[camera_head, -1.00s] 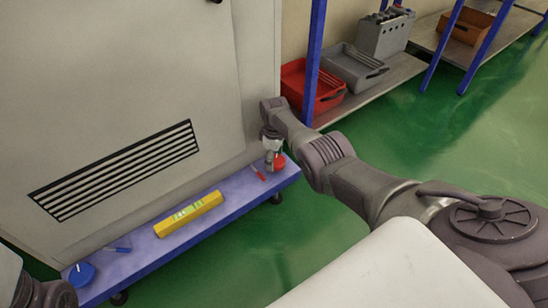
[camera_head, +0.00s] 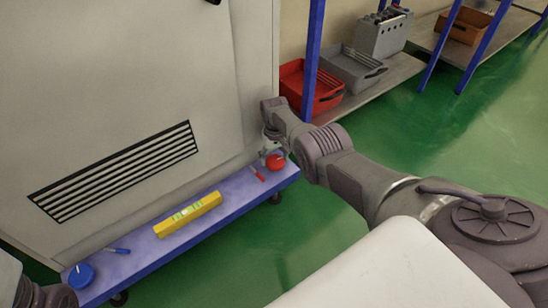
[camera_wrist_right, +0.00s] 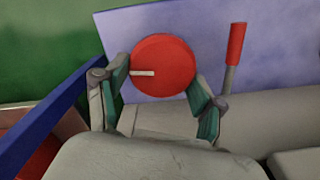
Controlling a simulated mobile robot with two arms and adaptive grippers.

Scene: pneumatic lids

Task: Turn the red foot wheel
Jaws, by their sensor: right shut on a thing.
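The red foot wheel (camera_head: 275,162) sits at the right end of the blue base under the grey cabinet. In the right wrist view the wheel (camera_wrist_right: 170,60) is a round red disc with a white mark pointing left. My right gripper (camera_wrist_right: 160,79) is shut on the wheel, one finger on each side of its rim. In the head view the right gripper (camera_head: 270,152) is small and partly hidden by its own wrist. My left gripper is not clearly visible; only part of the left arm shows at the bottom left.
A red-handled lever (camera_head: 257,173) stands beside the wheel. A yellow spirit level (camera_head: 188,214) lies on the blue base (camera_head: 230,199). A blue wheel (camera_head: 81,275) and blue-handled lever (camera_head: 117,250) are at its left end. Shelves with a red crate (camera_head: 311,92) stand behind.

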